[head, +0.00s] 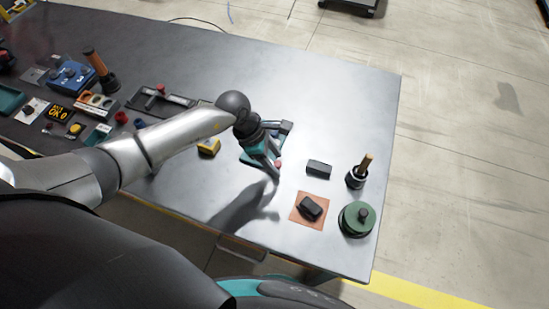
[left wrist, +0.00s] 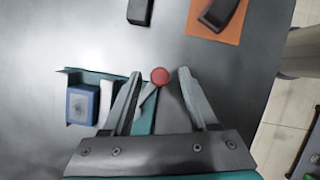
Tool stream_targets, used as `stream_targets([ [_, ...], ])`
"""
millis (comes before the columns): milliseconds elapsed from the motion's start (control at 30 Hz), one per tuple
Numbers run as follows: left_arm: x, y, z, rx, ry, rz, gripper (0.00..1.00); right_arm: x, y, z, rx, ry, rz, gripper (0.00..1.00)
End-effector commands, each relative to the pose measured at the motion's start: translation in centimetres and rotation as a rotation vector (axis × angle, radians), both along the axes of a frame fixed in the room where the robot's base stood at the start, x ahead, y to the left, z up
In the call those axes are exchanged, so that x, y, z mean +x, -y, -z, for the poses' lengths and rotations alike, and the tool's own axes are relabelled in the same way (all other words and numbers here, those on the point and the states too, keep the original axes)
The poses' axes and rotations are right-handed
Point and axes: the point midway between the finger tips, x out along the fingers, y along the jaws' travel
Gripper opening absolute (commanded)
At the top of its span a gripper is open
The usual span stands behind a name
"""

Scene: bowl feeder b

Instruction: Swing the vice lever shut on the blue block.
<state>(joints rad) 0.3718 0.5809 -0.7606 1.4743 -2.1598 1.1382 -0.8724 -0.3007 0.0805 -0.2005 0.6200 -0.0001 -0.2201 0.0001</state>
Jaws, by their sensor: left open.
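The teal vice (head: 249,158) is on the table under my left gripper (head: 273,166), which hides much of it. In the left wrist view, the blue block (left wrist: 81,104) sits in the vice beside a white jaw piece (left wrist: 106,98); I cannot tell whether they touch. The vice lever (left wrist: 147,104) is a grey bar ending in a red ball knob (left wrist: 159,76). My left gripper (left wrist: 160,73) is open, with the knob appearing between its fingertips. The knob also shows in the head view (head: 279,163). My right gripper is in neither view.
A dark block (head: 319,168), an orange mat (head: 300,220) with a black part (head: 311,206), a green round spool (head: 357,219) and a wooden-handled tool (head: 363,168) stand to the right. A yellow item (head: 209,147) and several parts lie left. The table's far right is clear.

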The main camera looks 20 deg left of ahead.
Motion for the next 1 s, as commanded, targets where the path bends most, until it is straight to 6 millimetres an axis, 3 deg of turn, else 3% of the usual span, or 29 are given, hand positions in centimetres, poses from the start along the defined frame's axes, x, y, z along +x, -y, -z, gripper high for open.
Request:
stream_targets([
  [67, -0.01, 0.00, -0.01, 0.000, 0.000, 0.000, 0.58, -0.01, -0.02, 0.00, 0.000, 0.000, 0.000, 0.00],
  [567, 0.00, -0.02, -0.06, 0.000, 0.000, -0.001, 0.02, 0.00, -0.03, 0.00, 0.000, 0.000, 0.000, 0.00],
  [1000, -0.10, -0.22, 0.03, 0.001, 0.001, 0.027, 0.00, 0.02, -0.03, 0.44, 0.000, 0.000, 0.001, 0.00],
])
